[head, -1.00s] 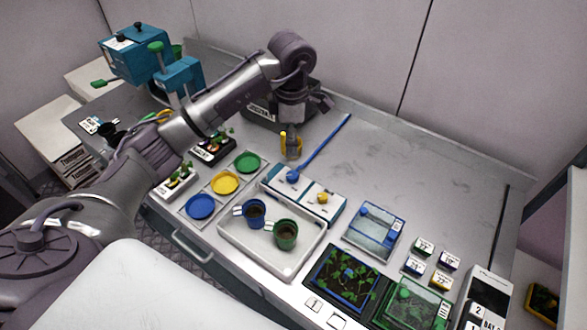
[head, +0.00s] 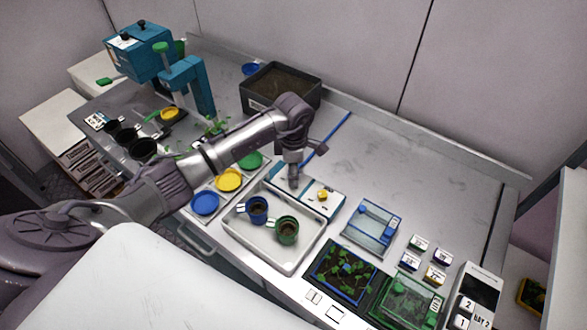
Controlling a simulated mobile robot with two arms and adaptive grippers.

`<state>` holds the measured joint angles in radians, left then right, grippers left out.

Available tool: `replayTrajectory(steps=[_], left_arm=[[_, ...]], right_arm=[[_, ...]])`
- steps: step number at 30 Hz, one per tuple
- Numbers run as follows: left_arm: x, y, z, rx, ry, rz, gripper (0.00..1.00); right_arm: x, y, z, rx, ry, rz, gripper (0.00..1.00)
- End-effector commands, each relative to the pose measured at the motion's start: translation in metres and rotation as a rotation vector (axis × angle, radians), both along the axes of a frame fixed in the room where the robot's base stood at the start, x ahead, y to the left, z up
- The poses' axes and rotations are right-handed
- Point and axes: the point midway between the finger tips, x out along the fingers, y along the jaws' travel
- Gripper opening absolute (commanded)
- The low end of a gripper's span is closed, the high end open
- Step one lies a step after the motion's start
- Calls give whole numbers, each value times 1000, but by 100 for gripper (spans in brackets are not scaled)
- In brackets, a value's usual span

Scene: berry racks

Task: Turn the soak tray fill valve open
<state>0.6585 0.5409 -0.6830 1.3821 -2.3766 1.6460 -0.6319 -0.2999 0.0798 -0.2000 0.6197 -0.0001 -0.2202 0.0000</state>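The white soak tray (head: 262,263) stands near the front edge of the bench and holds a blue pot (head: 256,207) and a green pot (head: 287,230). Behind it lies a blue-and-white valve panel (head: 331,208) with a yellow knob (head: 322,195) on its right half. A blue hose (head: 333,132) runs to the panel from the back. My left gripper (head: 293,183) points down over the panel's left half and hides the blue knob there. Whether its fingers are apart or touch the knob cannot be seen. My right gripper is not in view.
Blue, yellow (head: 229,180) and green saucers lie left of the tray. A blue-rimmed clear box (head: 372,228), small labelled blocks and plant trays stand to the right. A dark soil bin (head: 282,88) stands behind my arm. The back right bench is clear.

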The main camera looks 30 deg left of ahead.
Motion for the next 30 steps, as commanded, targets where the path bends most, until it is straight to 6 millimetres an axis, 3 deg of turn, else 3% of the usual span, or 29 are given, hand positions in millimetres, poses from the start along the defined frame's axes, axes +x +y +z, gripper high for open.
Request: replayTrajectory(steps=[2, 12, 23, 30], left_arm=[[0, 0, 0, 0, 0, 0, 57], [0, 0, 0, -1, 0, 0, 0], [0, 0, 0, 0, -1, 54, 0], [1, 0, -1, 1, -2, 209, 0]], right_arm=[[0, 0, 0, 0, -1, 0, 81], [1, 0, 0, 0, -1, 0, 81], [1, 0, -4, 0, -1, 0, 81], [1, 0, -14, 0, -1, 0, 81]])
